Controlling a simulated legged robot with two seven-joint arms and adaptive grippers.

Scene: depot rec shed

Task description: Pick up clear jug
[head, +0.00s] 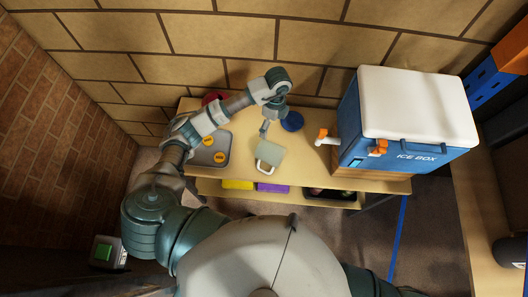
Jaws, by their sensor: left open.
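The clear jug (271,152) looks pale grey-green and see-through, with a light handle toward me. It stands on the wooden shelf table near its front edge, in the middle of the head view. My left gripper (264,130) hangs down from the bent left arm, just beyond the jug and slightly left of it in the picture. It is open and small in view; I see nothing between its fingers. I cannot tell whether it touches the jug's rim. My right gripper is not in view.
A blue round item (292,122) lies behind the jug. A grey tray (226,163) with orange-yellow discs is at left; a red item (212,98) is partly behind my arm. A blue ice box (406,150) with orange-and-white taps stands at right.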

